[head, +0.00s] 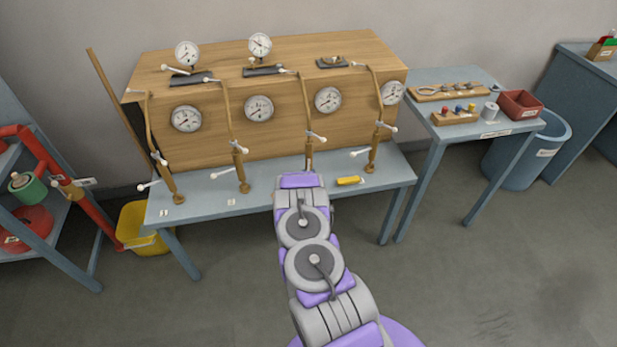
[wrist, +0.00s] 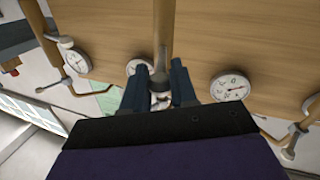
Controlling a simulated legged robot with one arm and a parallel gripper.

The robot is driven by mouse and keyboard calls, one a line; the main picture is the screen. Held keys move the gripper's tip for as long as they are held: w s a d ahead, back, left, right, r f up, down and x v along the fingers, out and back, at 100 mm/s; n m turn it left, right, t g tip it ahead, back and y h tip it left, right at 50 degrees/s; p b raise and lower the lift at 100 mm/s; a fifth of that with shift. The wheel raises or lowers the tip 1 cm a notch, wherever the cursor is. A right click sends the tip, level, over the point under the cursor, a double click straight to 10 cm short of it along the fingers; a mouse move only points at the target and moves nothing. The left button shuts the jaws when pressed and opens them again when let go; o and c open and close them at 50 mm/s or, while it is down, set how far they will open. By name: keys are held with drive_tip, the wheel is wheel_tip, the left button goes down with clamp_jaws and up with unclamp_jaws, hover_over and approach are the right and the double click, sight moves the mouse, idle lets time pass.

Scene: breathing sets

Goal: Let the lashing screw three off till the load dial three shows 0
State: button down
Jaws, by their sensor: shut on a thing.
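Lashing screw three (head: 309,150) is the third brass rod from the left at the wooden case, with a white-tipped cross handle. Its foot is hidden behind my arm in the head view. In the wrist view a brass rod (wrist: 163,35) runs down between the dark fingers of my gripper (wrist: 158,82). My gripper is shut on the lower part of this screw; the exact contact is partly hidden. Load dial three (head: 328,99) is the round white dial just right of that rod on the case front. Its needle is too small to read surely.
Similar brass screws stand left (head: 240,165) and right (head: 373,150) on the blue-grey bench (head: 200,205). A yellow block (head: 349,180) lies right of my arm. A side table (head: 490,130) with small parts and a red tray (head: 520,104) stands right. The floor in front is clear.

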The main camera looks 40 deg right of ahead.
drive_tip(key=shift+w+r, duration=0.1)
drive_tip(key=c, duration=0.9)
unclamp_jaws()
drive_tip(key=shift+p+v, duration=3.5)
drive_tip(key=shift+v, duration=5.15)
